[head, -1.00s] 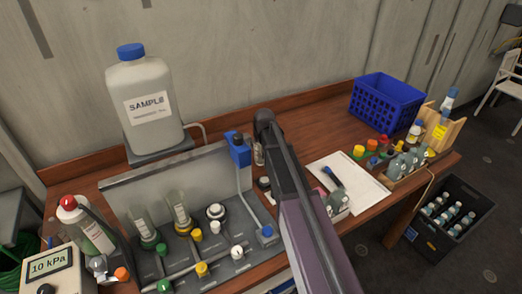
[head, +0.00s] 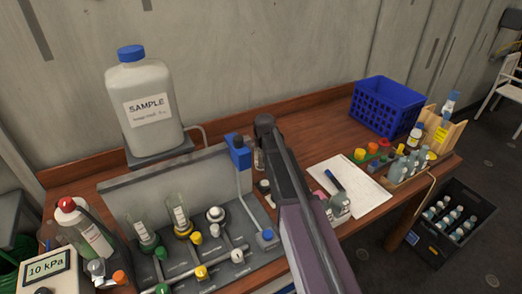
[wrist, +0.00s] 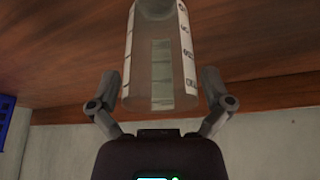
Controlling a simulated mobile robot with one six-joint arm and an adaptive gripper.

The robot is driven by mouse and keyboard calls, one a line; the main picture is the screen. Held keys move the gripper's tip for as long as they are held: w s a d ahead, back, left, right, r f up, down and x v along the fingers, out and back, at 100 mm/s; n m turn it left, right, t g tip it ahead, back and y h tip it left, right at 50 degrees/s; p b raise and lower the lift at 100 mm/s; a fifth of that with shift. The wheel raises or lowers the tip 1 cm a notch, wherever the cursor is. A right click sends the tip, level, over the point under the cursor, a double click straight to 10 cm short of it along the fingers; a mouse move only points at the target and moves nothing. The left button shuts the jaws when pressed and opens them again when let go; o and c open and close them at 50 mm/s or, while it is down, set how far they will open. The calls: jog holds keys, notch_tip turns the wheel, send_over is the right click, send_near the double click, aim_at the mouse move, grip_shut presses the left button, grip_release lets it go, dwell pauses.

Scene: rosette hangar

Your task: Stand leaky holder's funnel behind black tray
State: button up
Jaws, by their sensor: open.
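A clear tube-like funnel (wrist: 160,75) with printed scale marks is between the fingers of my gripper (wrist: 160,100) in the wrist view. The fingers are spread on either side of it, and wood shows behind it. In the head view my arm hides the gripper; a small clear piece (head: 258,158) shows beside the arm, near the back of the table. The dark holder rack (head: 205,262) carries a green-collared funnel (head: 142,230) and a yellow-collared funnel (head: 181,216). The white-collared holder (head: 215,214) has no clear tube on it. I cannot clearly pick out a black tray on the table.
A large sample bottle (head: 145,105) stands behind the rack. A blue post (head: 238,152) rises close left of my arm. A white sheet (head: 362,190) with a pen, a blue crate (head: 388,107) and small bottles (head: 405,165) lie right. A black crate (head: 472,245) is on the floor.

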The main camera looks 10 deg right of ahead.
jog(key=shift+r, duration=0.2)
jog(key=p+v, duration=1.1)
jog(key=v, duration=0.1)
dwell(0.6)
dwell(0.6)
jog(key=s+f+g, duration=0.1)
jog(key=s+g, duration=0.3)
jog(key=s, duration=2)
jog(key=shift+s+f+g, duration=0.25)
jog(key=shift+s+g, duration=0.05)
jog(key=shift+s, duration=0.05)
jog(key=shift+d, duration=0.1)
